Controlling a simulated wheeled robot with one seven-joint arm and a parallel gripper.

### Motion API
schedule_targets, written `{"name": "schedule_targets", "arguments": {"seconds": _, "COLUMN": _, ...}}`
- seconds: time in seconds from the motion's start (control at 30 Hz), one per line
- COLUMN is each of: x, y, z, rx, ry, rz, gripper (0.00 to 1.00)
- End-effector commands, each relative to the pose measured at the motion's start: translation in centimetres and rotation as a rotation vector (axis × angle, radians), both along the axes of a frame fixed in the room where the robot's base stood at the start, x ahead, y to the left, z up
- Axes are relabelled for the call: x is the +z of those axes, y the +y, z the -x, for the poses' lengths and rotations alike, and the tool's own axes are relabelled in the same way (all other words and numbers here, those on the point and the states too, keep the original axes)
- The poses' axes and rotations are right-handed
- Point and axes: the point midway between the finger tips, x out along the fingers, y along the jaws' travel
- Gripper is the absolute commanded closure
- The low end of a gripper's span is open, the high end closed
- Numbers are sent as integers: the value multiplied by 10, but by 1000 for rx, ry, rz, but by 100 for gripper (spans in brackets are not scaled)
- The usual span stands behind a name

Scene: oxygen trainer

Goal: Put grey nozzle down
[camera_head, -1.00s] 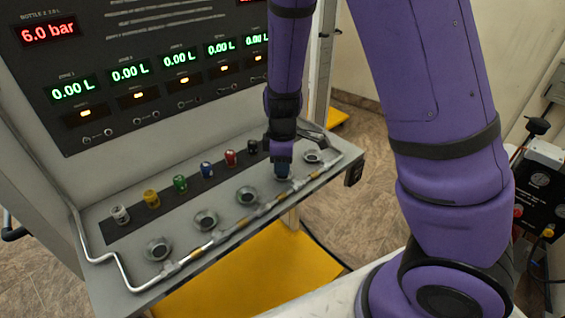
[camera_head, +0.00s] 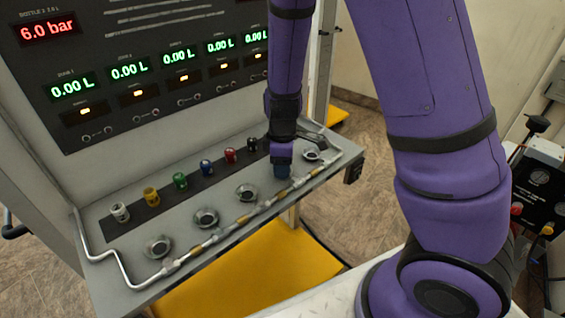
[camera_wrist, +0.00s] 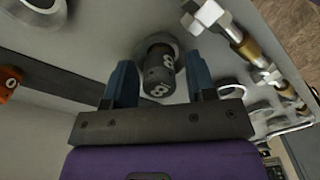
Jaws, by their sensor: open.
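The grey nozzle (camera_wrist: 158,72), dark grey with white figures on it, stands between the fingers of my gripper (camera_wrist: 160,86) in the wrist view. Its far end meets a round metal socket on the grey shelf; how deep it sits in the socket is hard to tell. The two blue fingers are open, one on each side of the nozzle, with a visible gap on the left. In the head view my gripper (camera_head: 283,173) points down at a socket near the right end of the shelf (camera_head: 185,260), and its fingers hide the nozzle.
Several coloured nozzles, among them a white one (camera_head: 120,212) and a red one (camera_head: 229,156), stand on a dark strip behind the sockets. Empty sockets (camera_head: 205,217) lie left of my gripper. A metal rail (camera_head: 225,233) with brass fittings runs along the front edge.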

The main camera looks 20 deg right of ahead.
Motion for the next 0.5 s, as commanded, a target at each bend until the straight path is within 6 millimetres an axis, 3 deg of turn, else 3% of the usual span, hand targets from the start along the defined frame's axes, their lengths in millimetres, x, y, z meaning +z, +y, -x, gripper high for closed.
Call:
{"name": "schedule_targets", "arguments": {"seconds": 0.3, "x": -3, "y": 1, "z": 4, "rx": 4, "ry": 11, "rz": 2, "gripper": 44}}
{"name": "schedule_targets", "arguments": {"seconds": 0.5, "x": 6, "y": 2, "z": 3, "rx": 6, "ry": 9, "rz": 2, "gripper": 44}}
